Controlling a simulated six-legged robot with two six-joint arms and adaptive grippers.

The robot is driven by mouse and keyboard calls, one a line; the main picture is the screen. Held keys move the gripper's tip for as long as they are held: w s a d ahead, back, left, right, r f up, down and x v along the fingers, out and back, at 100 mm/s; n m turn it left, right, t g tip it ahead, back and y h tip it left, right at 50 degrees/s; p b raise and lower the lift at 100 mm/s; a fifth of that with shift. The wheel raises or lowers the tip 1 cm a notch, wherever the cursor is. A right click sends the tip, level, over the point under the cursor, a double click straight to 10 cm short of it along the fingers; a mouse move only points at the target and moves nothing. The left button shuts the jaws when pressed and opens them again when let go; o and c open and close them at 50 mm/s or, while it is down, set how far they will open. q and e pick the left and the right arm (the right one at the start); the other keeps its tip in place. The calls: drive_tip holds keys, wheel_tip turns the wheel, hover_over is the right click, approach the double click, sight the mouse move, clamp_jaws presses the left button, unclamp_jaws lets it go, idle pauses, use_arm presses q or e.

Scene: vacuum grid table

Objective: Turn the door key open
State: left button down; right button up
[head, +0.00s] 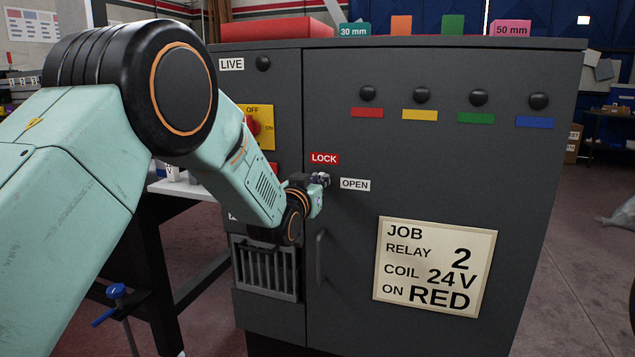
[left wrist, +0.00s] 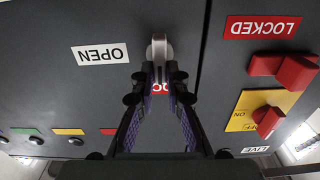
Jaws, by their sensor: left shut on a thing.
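The grey cabinet door (head: 420,170) is closed, with a red LOCK label (head: 323,158) and a white OPEN label (head: 355,184) around the key spot. My left gripper (head: 321,180) is at the door just below the LOCK label and left of the OPEN label. In the left wrist view, which is upside down, the silver door key (left wrist: 158,48) stands out between the tips of my left gripper (left wrist: 158,76), which is shut on it. The OPEN label (left wrist: 101,54) is beside the key, and the fingers partly cover the LOCK label. My right gripper is not in view.
A door handle (head: 320,257) is below the gripper. A red and yellow rotary switch (head: 254,126) is on the left panel, and a slotted bin (head: 266,267) hangs lower. Black knobs and a job card (head: 435,266) are on the door. Coloured blocks stand on top.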

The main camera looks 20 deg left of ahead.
use_arm(q)
drive_tip(key=shift+m, duration=0.3)
drive_tip(key=shift+d+f+m+p, duration=0.2)
drive_tip(key=shift+m+p, duration=0.7)
drive_tip(key=shift+m, duration=1.9)
drive_tip(key=shift+d+f+m+p, duration=0.2)
drive_tip(key=shift+m+p, duration=0.7)
drive_tip(key=shift+m, duration=1.9)
drive_tip(key=shift+d+f+m+p, duration=0.2)
drive_tip(key=shift+m+p, duration=0.7)
drive_tip(key=shift+m, duration=2.2)
drive_tip(key=c, duration=1.4)
unclamp_jaws()
drive_tip(key=shift+w+f, duration=0.1)
drive_tip(key=shift+o, duration=0.2)
